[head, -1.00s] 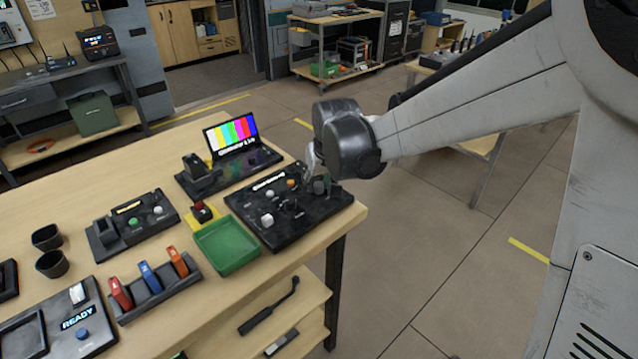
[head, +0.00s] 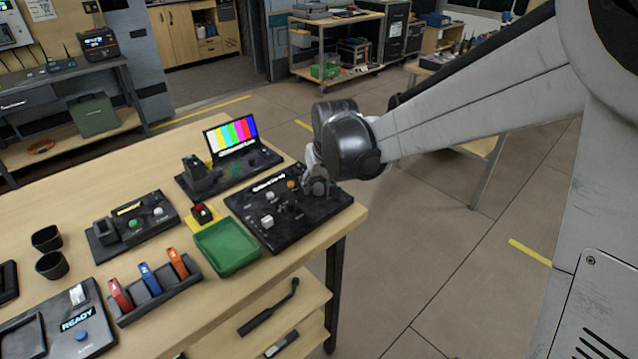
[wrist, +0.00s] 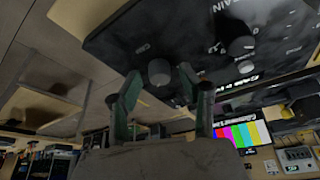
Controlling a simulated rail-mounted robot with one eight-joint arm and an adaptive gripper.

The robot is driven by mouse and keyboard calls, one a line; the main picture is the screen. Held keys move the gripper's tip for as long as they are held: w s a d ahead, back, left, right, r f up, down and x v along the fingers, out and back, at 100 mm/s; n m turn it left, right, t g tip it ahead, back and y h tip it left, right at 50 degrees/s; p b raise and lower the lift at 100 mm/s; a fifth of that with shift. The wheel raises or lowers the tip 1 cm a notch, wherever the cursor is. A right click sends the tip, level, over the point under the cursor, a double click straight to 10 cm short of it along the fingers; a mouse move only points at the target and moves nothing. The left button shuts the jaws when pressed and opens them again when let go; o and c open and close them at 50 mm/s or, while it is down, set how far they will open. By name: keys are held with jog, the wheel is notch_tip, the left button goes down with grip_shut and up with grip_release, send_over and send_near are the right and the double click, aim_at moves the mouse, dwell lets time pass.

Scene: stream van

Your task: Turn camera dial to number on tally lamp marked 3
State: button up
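A black control panel (head: 262,236) lies at the right end of the table, with white and orange knobs and dark dials on top. My gripper (head: 318,186) is at its right back corner, pointing down, its fingers partly hidden by the wrist. In the wrist view, the two fingers of my gripper (wrist: 158,78) are apart, with a round grey knob (wrist: 158,72) between their tips and gaps on both sides. Another dark dial (wrist: 240,46) with printed marks sits farther along the panel (wrist: 190,42). Numbers on any tally lamp are too small to read.
A laptop-like monitor with colour bars (head: 232,134) stands behind the panel. A rack of coloured handles (head: 153,288) is nearer. The table's right edge is close to the panel.

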jog(key=v, duration=1.2)
jog(key=s+d+f+m+t, duration=0.1)
jog(key=s+d, duration=0.7)
jog(key=s, duration=0.3)
jog(key=s+d+f+m+t+h, duration=0.1)
jog(key=s+d+m+t, duration=0.1)
jog(key=s+d, duration=0.7)
jog(key=s, duration=0.3)
jog(key=shift+s+d+m, duration=0.25)
jog(key=shift+s+m, duration=0.05)
dwell(0.6)
